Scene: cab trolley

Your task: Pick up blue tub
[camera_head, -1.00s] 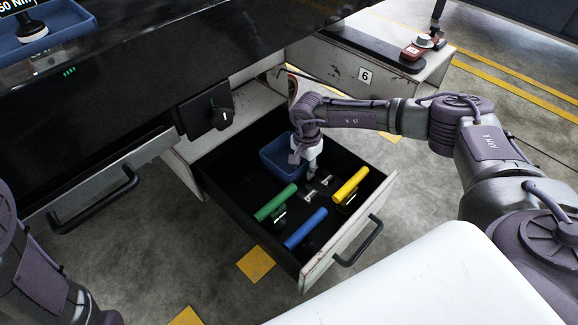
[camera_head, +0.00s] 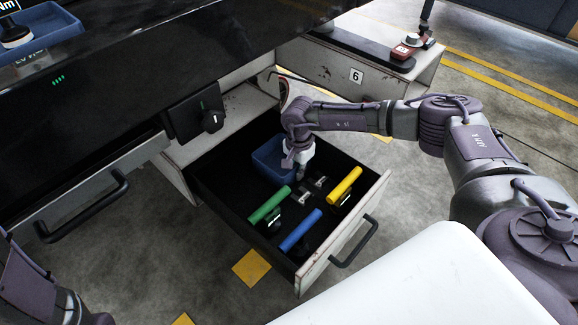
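The blue tub (camera_head: 268,160) stands in the back part of the open drawer (camera_head: 218,200). My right gripper (camera_head: 300,172) reaches down at the tub's right side, over its near right edge. The gripper and wrist cover part of the tub. The fingers are small and partly hidden, so I cannot tell whether they are open or shut, or whether they touch the rim. My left arm shows only in part at the lower left, and its gripper is out of view.
In the drawer lie a green-handled tool (camera_head: 270,204), a blue-handled tool (camera_head: 300,230), a yellow-handled tool (camera_head: 344,186) and small metal parts (camera_head: 314,187). The drawer front (camera_head: 345,235) has a dark handle. A dark worktop (camera_head: 130,75) overhangs at the left. Another blue tray (camera_head: 45,35) sits on it.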

